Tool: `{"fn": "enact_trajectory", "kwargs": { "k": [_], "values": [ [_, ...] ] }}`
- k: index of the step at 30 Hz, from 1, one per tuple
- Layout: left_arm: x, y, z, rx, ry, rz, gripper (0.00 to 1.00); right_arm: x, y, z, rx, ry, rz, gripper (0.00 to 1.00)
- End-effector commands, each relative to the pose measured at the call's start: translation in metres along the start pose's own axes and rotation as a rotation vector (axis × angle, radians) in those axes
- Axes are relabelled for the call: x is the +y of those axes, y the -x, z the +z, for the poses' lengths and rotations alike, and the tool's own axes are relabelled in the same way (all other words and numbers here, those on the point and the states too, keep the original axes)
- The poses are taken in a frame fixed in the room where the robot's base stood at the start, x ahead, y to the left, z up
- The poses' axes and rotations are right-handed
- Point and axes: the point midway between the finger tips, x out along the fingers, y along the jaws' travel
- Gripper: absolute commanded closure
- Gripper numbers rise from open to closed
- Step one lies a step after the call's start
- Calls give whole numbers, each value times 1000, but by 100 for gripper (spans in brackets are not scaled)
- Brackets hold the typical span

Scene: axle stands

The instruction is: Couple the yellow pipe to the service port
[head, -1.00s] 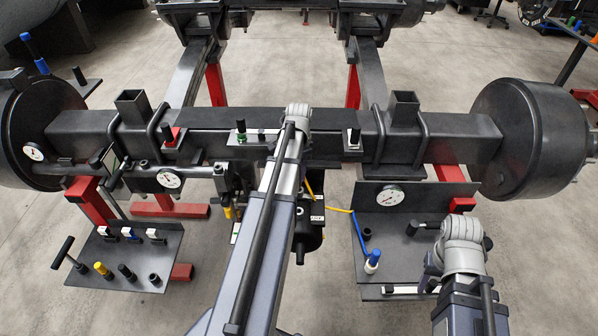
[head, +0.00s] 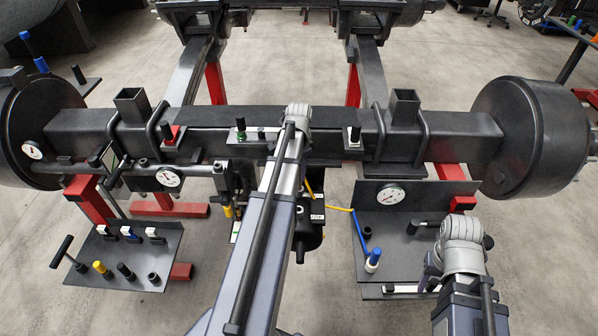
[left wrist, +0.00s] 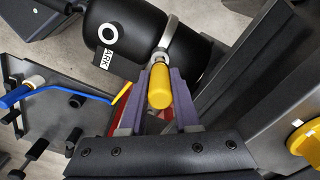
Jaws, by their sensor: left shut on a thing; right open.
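My left gripper (left wrist: 158,105) is shut on the yellow pipe's thick end (left wrist: 159,88), beside a black brake chamber (left wrist: 205,30). A thin yellow length (left wrist: 121,94) shows left of the fingers; its join to the held end is hidden. The chamber carries a white ring (left wrist: 108,33) and a label reading "ARK". I cannot make out the service port. In the head view my left arm hides its gripper; the chamber (head: 308,238) and thin yellow pipe (head: 338,208) show beyond it. My right gripper (head: 430,268) is open, low over the right-hand tray, its fingertips partly hidden.
The thick axle beam (head: 440,125) crosses the scene above the chamber. The right tray (head: 395,260) holds a blue-topped fitting (head: 373,260) with a blue hose and a gauge (head: 390,194). The left tray (head: 130,245) holds several small parts. A yellow knob (left wrist: 308,140) shows at right.

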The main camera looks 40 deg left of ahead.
Motion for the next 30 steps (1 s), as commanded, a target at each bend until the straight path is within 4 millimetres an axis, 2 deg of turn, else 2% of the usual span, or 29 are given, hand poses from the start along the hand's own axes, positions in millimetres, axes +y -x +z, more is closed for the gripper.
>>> {"fn": "enact_trajectory", "kwargs": {
  "k": [5, 6, 15, 30],
  "values": [
    [0, 0, 0, 0, 0, 0, 100, 0, 0, 0, 0, 0, 0, 50],
    [0, 0, 0, 0, 0, 0, 67, 0, 0, 0, 0, 0, 0, 50],
    [0, 0, 0, 0, 0, 0, 35, 0, 0, 0, 0, 0, 0, 50],
    [0, 0, 0, 0, 0, 0, 35, 0, 0, 0, 0, 0, 0, 50]
  ]
}}
